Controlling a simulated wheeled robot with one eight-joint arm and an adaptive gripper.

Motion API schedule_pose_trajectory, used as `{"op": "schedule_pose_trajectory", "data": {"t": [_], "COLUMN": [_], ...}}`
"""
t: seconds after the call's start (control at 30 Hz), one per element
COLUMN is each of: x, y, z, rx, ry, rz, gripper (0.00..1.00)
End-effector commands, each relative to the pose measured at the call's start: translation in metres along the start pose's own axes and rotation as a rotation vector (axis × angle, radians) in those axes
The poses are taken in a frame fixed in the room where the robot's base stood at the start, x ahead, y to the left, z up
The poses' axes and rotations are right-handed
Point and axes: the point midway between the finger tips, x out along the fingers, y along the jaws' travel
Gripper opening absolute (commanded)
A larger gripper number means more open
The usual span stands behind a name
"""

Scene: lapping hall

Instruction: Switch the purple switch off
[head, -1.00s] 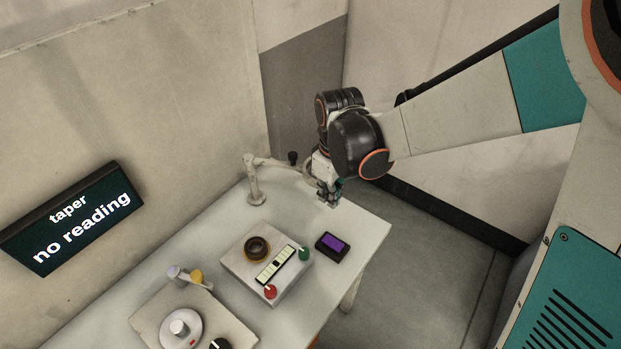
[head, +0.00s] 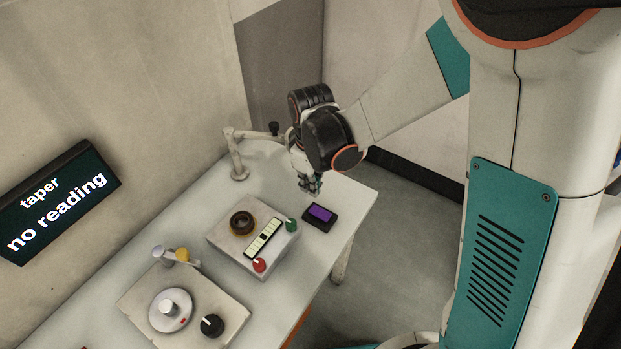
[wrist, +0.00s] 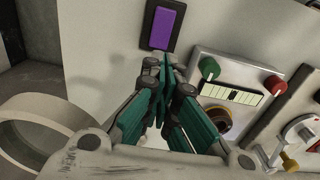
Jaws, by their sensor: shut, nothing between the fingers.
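The purple switch (head: 320,213) is a purple rocker in a dark frame, lying on the white table (head: 338,187) near its right edge. It also shows at the top of the wrist view (wrist: 167,26). My gripper (head: 312,188) points down just behind the switch in the head view, apart from it. In the wrist view my gripper (wrist: 165,66) has its teal fingers together and empty, with the tips just below the switch. I cannot tell from the rocker's face which way it is set.
Left of the switch stands a box with a green knob (head: 291,225), a red knob (head: 259,265), a dark ring (head: 242,222) and a level strip (head: 263,238). A plate with a dial (head: 170,309) lies nearer. A jointed stand (head: 238,158) is behind. A wall sign (head: 58,203) reads "taper no reading".

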Motion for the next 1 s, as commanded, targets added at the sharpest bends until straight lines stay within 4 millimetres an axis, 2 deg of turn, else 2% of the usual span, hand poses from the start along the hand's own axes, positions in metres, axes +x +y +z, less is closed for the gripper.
{"op": "schedule_pose_trajectory", "data": {"t": [0.03, 0.2, 0.4, 1.0], "x": [0.014, 0.045, 0.068, 0.078], "y": [0.000, 0.000, 0.000, 0.000], "z": [0.000, 0.000, 0.000, -0.001], "rx": [0.000, 0.000, 0.000, 0.000], "ry": [0.000, 0.000, 0.000, 0.000], "rz": [0.000, 0.000, 0.000, 0.000], "gripper": [0.00, 0.00, 0.00, 0.00]}}
